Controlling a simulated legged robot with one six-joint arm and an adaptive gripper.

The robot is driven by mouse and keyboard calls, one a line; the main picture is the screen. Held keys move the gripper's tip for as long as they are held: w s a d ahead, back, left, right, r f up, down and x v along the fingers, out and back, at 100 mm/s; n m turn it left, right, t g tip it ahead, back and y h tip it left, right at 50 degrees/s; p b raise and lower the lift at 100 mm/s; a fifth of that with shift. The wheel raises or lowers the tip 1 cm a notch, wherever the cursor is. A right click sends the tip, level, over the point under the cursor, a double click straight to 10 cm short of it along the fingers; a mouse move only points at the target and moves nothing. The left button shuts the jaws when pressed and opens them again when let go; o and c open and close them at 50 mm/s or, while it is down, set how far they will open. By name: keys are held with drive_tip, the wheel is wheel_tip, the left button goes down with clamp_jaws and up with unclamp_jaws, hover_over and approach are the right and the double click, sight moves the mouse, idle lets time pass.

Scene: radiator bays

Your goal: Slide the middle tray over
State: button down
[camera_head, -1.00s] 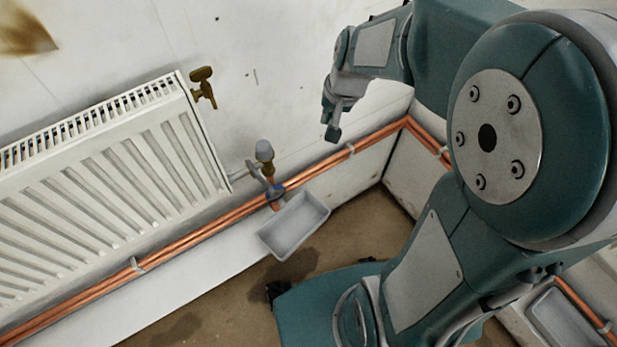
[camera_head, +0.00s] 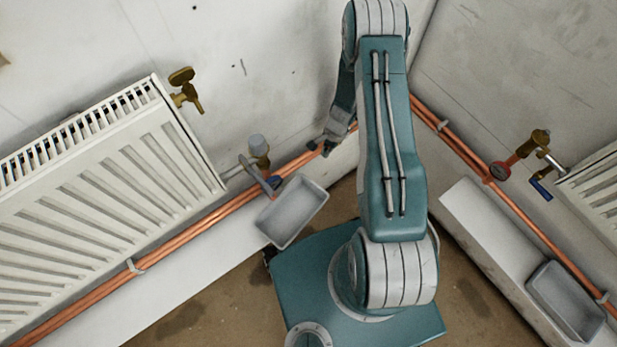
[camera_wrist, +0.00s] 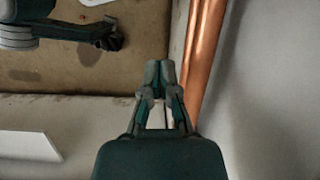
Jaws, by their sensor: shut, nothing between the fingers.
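A grey shallow tray (camera_head: 292,212) sits below the valve of the left radiator. A second grey tray (camera_head: 565,301) is at the lower right, by the right-hand pipes. Only these two trays show, and I cannot tell which is the middle one. My gripper (camera_head: 322,148) is near the corner pipes, above and right of the left tray and apart from it. In the wrist view my gripper (camera_wrist: 160,74) is shut and empty beside the copper pipes, with no tray clearly visible there.
Copper pipes (camera_head: 230,205) run low along both walls. The left radiator (camera_head: 110,190) has a brass valve (camera_head: 186,90) at its top. A red and brass valve assembly (camera_head: 520,155) stands by the right radiator (camera_head: 598,190). A white ledge (camera_head: 490,230) lies below the right pipes.

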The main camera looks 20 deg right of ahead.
sight(309, 187)
drive_tip(key=shift+m, duration=0.4)
drive_tip(key=shift+s+a+r+x, duration=0.15)
drive_tip(key=shift+s+a+x, duration=0.3)
drive_tip(key=shift+x, duration=2.05)
drive_tip(key=shift+s+a+r+x, duration=0.15)
drive_tip(key=shift+s+a+x, duration=0.25)
drive_tip(key=shift+x, duration=2.1)
drive_tip(key=shift+s+a+r+x, duration=0.15)
drive_tip(key=shift+s+a+x, duration=0.3)
drive_tip(key=shift+x, duration=2.05)
